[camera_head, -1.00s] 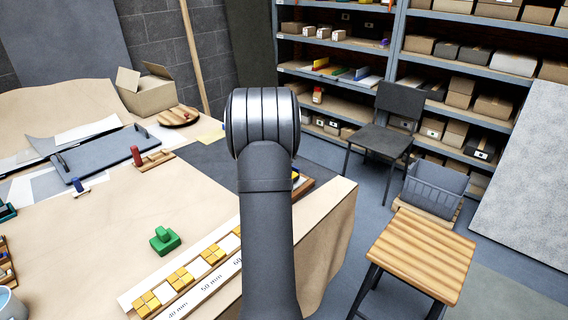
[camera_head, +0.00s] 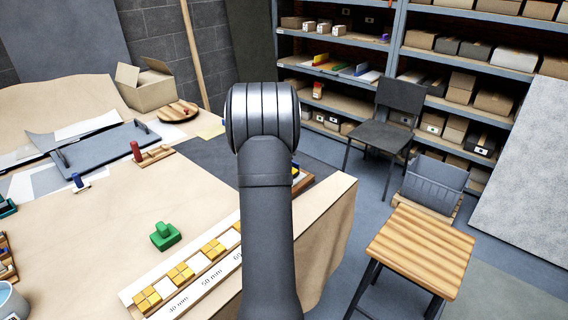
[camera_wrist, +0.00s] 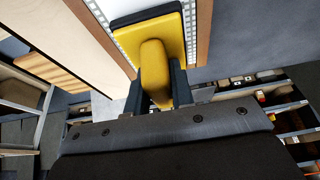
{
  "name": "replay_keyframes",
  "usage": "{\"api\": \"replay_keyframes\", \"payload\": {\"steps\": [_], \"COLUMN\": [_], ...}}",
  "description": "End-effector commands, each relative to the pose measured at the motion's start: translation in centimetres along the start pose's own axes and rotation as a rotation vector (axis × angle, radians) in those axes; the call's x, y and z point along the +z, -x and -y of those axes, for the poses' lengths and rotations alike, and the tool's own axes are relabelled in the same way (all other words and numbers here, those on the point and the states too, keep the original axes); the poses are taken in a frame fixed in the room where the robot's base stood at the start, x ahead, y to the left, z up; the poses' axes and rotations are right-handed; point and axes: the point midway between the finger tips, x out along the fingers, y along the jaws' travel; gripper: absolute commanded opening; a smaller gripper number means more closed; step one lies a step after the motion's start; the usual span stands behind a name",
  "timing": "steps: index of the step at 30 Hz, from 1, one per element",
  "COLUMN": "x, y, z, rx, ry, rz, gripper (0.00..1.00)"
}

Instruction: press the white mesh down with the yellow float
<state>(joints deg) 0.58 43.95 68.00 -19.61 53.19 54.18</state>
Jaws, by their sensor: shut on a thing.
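My gripper (camera_wrist: 158,76) is shut on the yellow float (camera_wrist: 167,26) by its raised handle, one dark finger on each side. In the wrist view the float's flat plate lies over the white mesh (camera_wrist: 98,12), whose gridded edge shows along both sides of the plate. I cannot tell whether the plate touches the mesh. A brown wooden edge runs alongside the mesh. In the head view my arm hides the gripper, the mesh and nearly all of the float.
A green float (camera_head: 166,236) and a long strip of yellow and white tiles (camera_head: 180,272) lie on the table (camera_head: 95,235). A red-handled float (camera_head: 137,152) stands farther back. A wooden stool (camera_head: 420,250) and a dark chair (camera_head: 392,115) stand off the table's right side.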

Motion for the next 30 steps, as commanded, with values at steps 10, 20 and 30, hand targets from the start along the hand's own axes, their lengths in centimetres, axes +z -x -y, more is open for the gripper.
{"api": "replay_keyframes", "payload": {"steps": [10, 20, 30], "x": [0.14, 0.29, 0.33], "y": [-0.39, -0.76, -0.82], "z": [0.01, 0.02, 0.00], "rx": [0.000, 0.000, 0.000], "ry": [0.000, 0.000, 0.000], "rz": [0.000, -0.001, 0.000], "gripper": [0.04, 0.04, 0.04]}}
